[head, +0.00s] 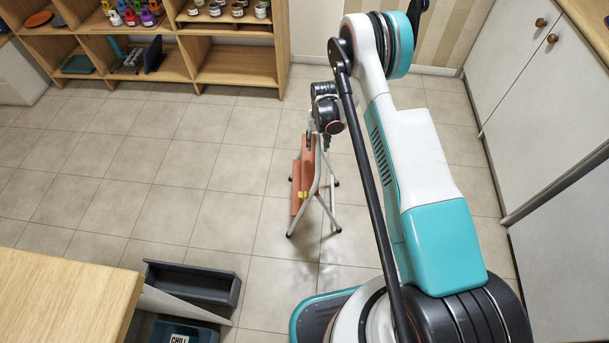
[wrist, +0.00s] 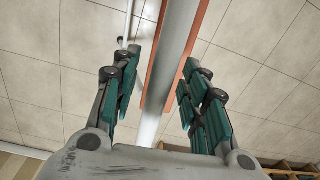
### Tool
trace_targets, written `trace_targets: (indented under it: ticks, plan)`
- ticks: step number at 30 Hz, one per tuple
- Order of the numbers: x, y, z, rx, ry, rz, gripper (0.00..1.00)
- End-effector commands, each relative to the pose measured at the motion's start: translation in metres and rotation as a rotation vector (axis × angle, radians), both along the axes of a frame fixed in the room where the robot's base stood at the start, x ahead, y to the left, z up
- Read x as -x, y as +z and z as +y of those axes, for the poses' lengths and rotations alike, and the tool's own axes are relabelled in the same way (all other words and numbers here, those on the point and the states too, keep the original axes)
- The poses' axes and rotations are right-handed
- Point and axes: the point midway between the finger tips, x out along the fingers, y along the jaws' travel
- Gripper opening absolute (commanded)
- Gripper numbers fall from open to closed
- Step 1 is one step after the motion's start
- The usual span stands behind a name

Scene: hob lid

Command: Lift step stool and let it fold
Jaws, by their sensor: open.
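The step stool (head: 299,185) has orange-red panels, grey tube legs and a small yellow patch, and it stands upright on the tiled floor in the head view. Its panels look steep and its leg ends are spread apart. My gripper (head: 310,142) is at the top of the stool, partly hidden by my arm. In the wrist view my gripper (wrist: 158,88) is open, with teal-padded fingers on either side of the stool's grey tube and orange edges (wrist: 174,50). I see gaps beside the tube. Whether either finger touches the stool I cannot tell.
A wooden shelf unit (head: 235,65) with pots and bottles stands along the back. White cabinets (head: 550,110) line the right. A wooden table top (head: 65,300) and dark bins (head: 195,285) are at the front left. The floor left of the stool is clear.

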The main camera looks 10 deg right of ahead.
Motion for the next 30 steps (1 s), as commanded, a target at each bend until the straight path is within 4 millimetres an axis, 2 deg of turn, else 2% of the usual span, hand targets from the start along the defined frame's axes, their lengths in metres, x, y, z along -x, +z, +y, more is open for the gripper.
trace_targets:
  ticks: [4, 5, 9, 10, 23, 26, 30]
  plan:
    - [0.000, 0.001, 0.000, 0.000, 0.000, 0.000, 0.41]
    - [0.000, 0.001, 0.000, 0.000, 0.000, 0.000, 0.36]
    - [0.000, 0.001, 0.000, 0.000, 0.000, 0.000, 0.04]
    - [0.000, 0.001, 0.000, 0.000, 0.000, 0.000, 0.00]
    - [0.000, 0.006, 0.000, 0.000, 0.000, 0.000, 0.00]
    - [0.000, 0.013, 0.000, 0.000, 0.000, 0.000, 0.00]
    - [0.000, 0.034, 0.000, 0.000, 0.000, 0.000, 0.00]
